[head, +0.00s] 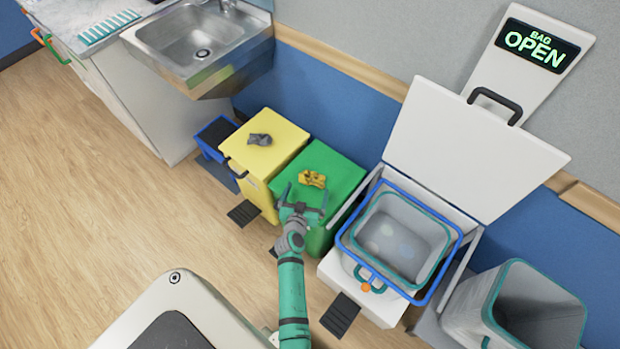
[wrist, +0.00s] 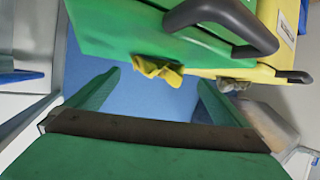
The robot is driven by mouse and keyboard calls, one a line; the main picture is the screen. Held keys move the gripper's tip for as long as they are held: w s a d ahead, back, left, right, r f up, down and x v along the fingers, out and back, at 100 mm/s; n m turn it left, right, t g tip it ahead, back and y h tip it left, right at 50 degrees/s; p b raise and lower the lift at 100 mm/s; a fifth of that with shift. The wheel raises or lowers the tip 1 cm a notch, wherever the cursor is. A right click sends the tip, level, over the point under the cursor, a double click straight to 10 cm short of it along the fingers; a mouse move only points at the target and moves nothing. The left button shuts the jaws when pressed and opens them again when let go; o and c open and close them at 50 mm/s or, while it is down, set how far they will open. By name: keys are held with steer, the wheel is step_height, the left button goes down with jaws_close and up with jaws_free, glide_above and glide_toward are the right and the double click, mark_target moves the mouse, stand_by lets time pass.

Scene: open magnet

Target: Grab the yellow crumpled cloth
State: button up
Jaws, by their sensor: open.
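The yellow crumpled cloth (head: 312,179) lies on the lid of the green bin (head: 338,168) in the head view. In the wrist view the cloth (wrist: 157,70) shows ahead of my fingers, at the edge of the green lid (wrist: 110,32). My gripper (head: 304,199) is over the near part of the green bin, just short of the cloth. In the wrist view my gripper (wrist: 158,85) has its two green fingers spread apart, with nothing between them, and the cloth lies beyond them.
A yellow bin (head: 285,145) with a grey crumpled cloth (head: 260,139) stands left of the green bin. An open white bin with a blue-rimmed liner (head: 352,240) stands to the right, its lid (head: 460,140) raised. A grey bin (head: 480,300) is farther right. Open floor (head: 130,215) lies at left.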

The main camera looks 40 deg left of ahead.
mark_target(311, 184)
steer(key=shift+w+a+f, duration=0.1)
steer(key=shift+w+f, duration=0.1)
steer(key=shift+w, duration=0.4)
steer(key=shift+x, duration=2.65)
steer(key=c, duration=1)
